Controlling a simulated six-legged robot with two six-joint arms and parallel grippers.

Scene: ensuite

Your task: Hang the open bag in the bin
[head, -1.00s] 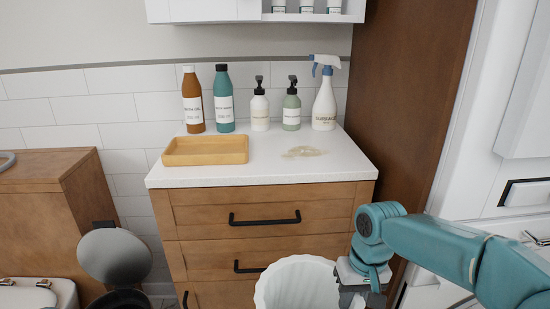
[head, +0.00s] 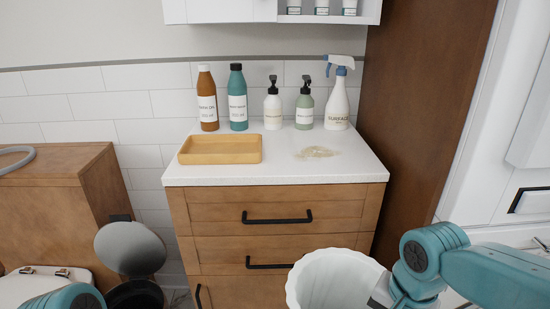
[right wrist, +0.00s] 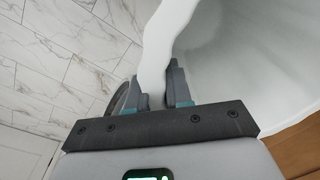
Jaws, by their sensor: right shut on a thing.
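The white open bag (head: 338,281) has a scalloped rim and hangs mouth up in front of the drawers in the head view. My right gripper (right wrist: 155,88) is shut on the bag's edge, and the bag's white wall (right wrist: 225,75) fills much of the right wrist view. In the head view the right gripper's fingers are mostly hidden by the bag and wrist. The bin (head: 137,296) is dark, stands on the floor at lower left, and its round grey lid (head: 130,249) is raised. The bag is apart from it, to its right. My left gripper is out of view.
A wooden drawer cabinet (head: 275,222) stands behind the bag, its black handles facing me. Its white top holds a wooden tray (head: 220,150), several bottles and a beige spill (head: 315,152). A toilet (head: 40,284) is left of the bin. Marble floor (right wrist: 60,60) shows in the wrist view.

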